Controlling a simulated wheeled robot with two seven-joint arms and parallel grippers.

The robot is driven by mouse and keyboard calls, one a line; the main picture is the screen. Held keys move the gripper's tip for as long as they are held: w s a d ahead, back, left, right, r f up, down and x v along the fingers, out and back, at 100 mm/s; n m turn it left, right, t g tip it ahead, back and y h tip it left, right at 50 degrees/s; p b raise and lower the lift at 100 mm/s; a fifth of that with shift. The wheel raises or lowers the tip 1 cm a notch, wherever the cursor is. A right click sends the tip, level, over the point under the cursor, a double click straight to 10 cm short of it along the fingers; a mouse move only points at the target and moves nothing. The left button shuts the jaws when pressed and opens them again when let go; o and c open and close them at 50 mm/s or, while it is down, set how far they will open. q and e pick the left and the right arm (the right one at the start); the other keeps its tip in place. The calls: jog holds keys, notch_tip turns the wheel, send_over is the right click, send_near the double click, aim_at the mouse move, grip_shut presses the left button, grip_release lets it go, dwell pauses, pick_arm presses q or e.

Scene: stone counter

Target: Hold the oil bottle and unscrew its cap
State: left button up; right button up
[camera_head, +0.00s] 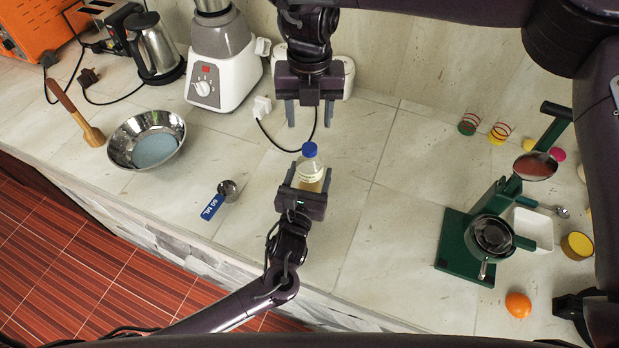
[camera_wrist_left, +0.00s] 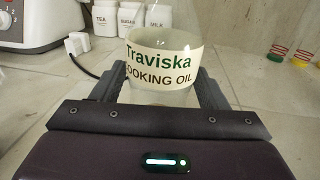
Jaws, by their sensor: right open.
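The oil bottle (camera_head: 311,172) stands upright on the counter, a clear bottle with pale yellow oil and a blue cap (camera_head: 309,149) on top. In the left wrist view its "Traviska Cooking Oil" label (camera_wrist_left: 163,66) faces me; the cap is out of that view. My left gripper (camera_head: 308,180) has a finger on each side of the bottle's body and appears closed on it. My right gripper (camera_head: 309,118) comes in from the top, its fingers spread and pointing down. It is empty, behind the cap in the picture and apart from it.
A metal bowl (camera_head: 147,139), a kettle (camera_head: 157,47) and a blender (camera_head: 222,65) stand farther left. A green press (camera_head: 470,242) and an orange (camera_head: 518,304) are at right. The counter between is clear.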

aim_at(310, 148)
pick_arm(q)
jog(key=shift+w, duration=0.1)
jog(key=c, duration=0.5)
pick_arm(e)
jog(key=shift+w, duration=0.1)
pick_arm(q)
grip_shut()
pick_arm(e)
jog(key=m, duration=1.8)
jog(key=shift+m, duration=0.3)
jog(key=m, duration=1.2)
jog(key=shift+m, duration=0.3)
jog(key=shift+f, duration=4)
jog(key=shift+c, duration=0.3)
jog(key=c, duration=1)
